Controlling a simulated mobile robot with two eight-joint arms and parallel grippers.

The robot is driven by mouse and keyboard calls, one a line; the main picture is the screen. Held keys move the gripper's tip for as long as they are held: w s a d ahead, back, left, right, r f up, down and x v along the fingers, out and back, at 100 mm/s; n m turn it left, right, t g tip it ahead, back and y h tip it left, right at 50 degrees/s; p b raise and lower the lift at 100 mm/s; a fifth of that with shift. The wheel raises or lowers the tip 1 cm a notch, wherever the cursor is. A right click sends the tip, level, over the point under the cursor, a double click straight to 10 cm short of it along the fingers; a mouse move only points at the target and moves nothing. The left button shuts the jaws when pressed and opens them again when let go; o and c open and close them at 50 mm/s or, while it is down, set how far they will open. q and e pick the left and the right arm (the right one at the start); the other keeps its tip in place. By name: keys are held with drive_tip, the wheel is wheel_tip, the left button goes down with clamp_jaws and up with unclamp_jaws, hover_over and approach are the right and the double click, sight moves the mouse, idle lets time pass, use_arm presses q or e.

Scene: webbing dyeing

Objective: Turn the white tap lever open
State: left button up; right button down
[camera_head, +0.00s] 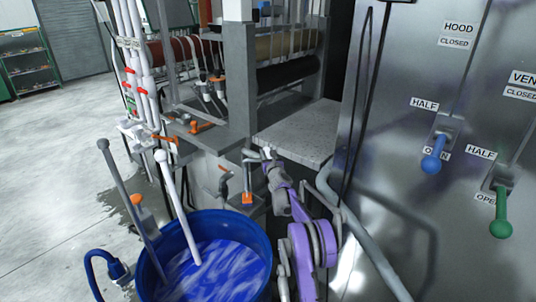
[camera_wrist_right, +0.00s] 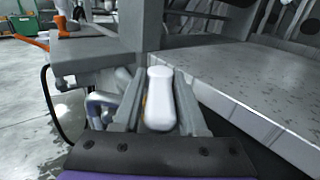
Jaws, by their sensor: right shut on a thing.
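The white tap lever (camera_wrist_right: 159,98) shows in the right wrist view as a rounded white bar between the two grey fingers of my right gripper (camera_wrist_right: 160,100). The fingers lie along both sides of it, and the gripper is shut on it. In the head view, my right gripper (camera_head: 266,158) is at the end of the purple arm, by the front edge of a grey ledge. There the lever is mostly hidden by the gripper. The tap's spout and its join to the lever cannot be made out clearly. My left gripper is not in view.
A blue tub (camera_head: 217,262) of blue-and-white liquid stands front left, with a white stick (camera_head: 177,200) and a grey stick in it. A steel panel (camera_head: 410,200) with blue and green levers rises on the right. A grey ledge (camera_head: 300,133) and roller machine are behind.

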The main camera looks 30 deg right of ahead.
idle(0.3)
drive_tip(key=c, duration=0.6)
unclamp_jaws()
drive_tip(key=v, duration=1)
drive_tip(key=shift+s+a, duration=0.15)
drive_tip(key=shift+s, duration=0.2)
